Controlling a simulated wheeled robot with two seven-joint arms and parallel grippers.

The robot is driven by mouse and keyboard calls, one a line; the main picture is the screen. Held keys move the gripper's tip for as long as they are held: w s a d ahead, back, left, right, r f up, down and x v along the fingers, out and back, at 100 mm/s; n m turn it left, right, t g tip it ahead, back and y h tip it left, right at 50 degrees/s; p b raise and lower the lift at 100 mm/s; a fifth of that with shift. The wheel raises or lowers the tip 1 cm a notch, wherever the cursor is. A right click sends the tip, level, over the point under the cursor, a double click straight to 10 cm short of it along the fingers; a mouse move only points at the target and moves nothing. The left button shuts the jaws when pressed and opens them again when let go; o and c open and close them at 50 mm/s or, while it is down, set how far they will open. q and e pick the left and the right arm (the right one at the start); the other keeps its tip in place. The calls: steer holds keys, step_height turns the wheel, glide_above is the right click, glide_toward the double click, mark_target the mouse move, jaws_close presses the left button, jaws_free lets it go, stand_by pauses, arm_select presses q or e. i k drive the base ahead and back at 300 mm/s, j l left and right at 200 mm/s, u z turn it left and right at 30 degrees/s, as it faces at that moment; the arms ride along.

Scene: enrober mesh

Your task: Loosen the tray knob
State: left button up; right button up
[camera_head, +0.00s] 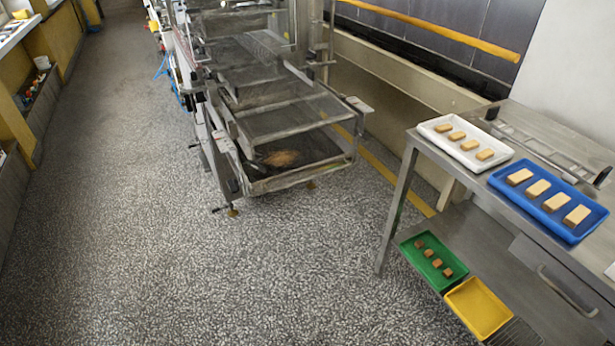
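The enrober machine (290,128) stands at the top centre on thin legs. Its wire mesh belt (285,118) sits above a lower tray (325,150) with a brown patch in it. A small dark handle or knob (217,210) shows low at the machine's front left leg. It is too small to tell whether this is the tray knob, or whether it is tight or loose. Neither of my grippers is in view.
A steel table (405,195) at right holds a white tray (440,122) and a blue tray (513,205) of biscuits. A green tray (412,255) with brown pieces and a yellow tray (478,307) sit lower. Speckled floor (130,240) is clear at left and front.

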mark_target(233, 186)
steer(key=i+j+z, duration=0.2)
steer(key=j+z, duration=0.25)
steer(key=i+j+z, duration=0.15)
steer(key=j+z, duration=0.8)
steer(key=j, duration=0.2)
steer(key=j+z, duration=0.45)
steer(key=j, duration=0.15)
steer(key=k, duration=0.05)
